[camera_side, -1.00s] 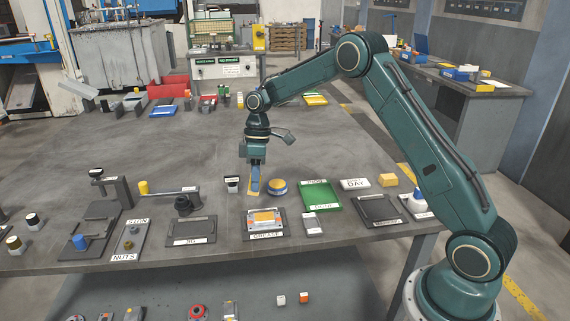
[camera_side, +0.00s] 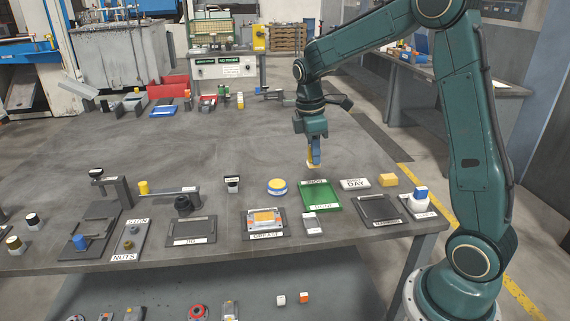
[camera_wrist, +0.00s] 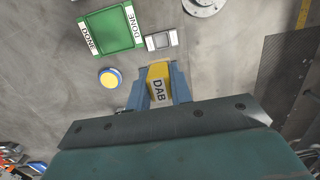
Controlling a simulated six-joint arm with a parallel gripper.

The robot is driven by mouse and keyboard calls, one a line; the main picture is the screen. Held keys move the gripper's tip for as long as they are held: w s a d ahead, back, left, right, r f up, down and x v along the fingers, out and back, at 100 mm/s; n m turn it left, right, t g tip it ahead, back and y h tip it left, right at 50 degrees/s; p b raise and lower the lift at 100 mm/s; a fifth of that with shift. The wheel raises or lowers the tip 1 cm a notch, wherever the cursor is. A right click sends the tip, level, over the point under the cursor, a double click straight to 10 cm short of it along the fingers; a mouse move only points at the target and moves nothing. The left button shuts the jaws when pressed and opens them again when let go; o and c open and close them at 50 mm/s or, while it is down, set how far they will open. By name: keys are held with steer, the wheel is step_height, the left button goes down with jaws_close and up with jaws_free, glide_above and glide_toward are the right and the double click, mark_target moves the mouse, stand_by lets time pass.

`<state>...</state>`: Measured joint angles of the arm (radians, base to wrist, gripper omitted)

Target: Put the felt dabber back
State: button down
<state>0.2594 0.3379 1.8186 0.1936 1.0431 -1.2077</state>
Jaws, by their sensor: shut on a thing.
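The felt dabber is a yellow block (camera_wrist: 158,80) labelled "DAB" in the wrist view. My gripper (camera_wrist: 163,95) is shut on it, with a blue finger on each side. In the side view my gripper (camera_side: 313,158) points down just behind the green tray, held above the table. Only a small yellowish bit of the dabber (camera_side: 312,164) shows there at the fingertips. A white piece (camera_side: 355,183) with "DAY" readable on its label lies right of the tray.
The green "DONE" tray (camera_side: 322,196) lies in front of my gripper. A round yellow-and-blue pot (camera_side: 277,186) stands left of it. The table behind is largely clear.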

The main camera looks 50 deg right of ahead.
steer(key=shift+s+d+r, duration=0.1)
steer(key=shift+s+r, duration=0.05)
steer(key=shift+s, duration=0.1)
step_height(320, 180, down, 20)
steer(key=shift+f, duration=0.1)
stand_by(1.0)
steer(key=c, duration=1.3)
jaws_free()
steer(key=shift+f, duration=0.1)
steer(key=shift+o, duration=0.2)
